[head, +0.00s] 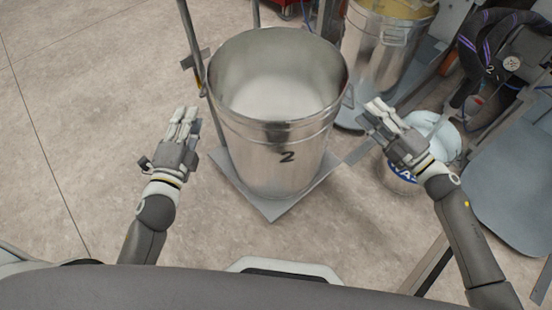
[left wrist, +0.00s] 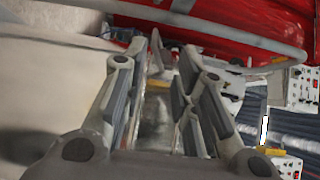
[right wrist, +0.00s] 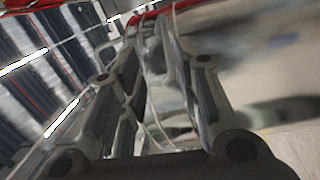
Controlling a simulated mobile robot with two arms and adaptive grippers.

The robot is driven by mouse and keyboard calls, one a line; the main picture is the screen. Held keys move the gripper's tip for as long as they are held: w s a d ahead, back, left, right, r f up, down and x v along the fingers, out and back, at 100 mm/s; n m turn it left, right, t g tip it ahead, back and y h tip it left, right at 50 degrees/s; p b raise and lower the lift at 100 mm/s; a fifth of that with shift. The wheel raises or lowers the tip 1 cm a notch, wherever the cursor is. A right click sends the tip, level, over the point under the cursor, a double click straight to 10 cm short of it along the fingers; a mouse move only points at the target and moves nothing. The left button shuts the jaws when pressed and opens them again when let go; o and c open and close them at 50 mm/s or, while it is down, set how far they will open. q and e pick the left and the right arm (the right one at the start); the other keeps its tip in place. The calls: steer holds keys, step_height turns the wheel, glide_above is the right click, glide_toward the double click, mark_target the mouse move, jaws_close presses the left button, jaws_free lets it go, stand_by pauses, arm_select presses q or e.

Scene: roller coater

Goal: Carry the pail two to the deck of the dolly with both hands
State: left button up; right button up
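Pail two (head: 283,155) is a large, open, shiny metal pail marked "2". It stands upright on the grey flat deck (head: 272,208) of the dolly, whose corners show around its base. The dolly's upright posts (head: 190,45) rise behind it at the left. My left gripper (head: 187,117) is left of the pail, apart from it, open and empty. My right gripper (head: 375,108) is right of the pail near its rim, with a small gap, open and empty. The left wrist view shows spread fingers (left wrist: 170,50), and so does the right wrist view (right wrist: 150,40).
A second metal pail (head: 375,50) with yellowish contents stands behind at the right. Dark machinery with hoses (head: 500,60) and a grey plate (head: 515,190) fill the right. The floor (head: 80,110) at left is clear.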

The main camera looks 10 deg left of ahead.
steer(key=v, duration=0.6)
steer(key=shift+s+d, duration=0.15)
stand_by(0.3)
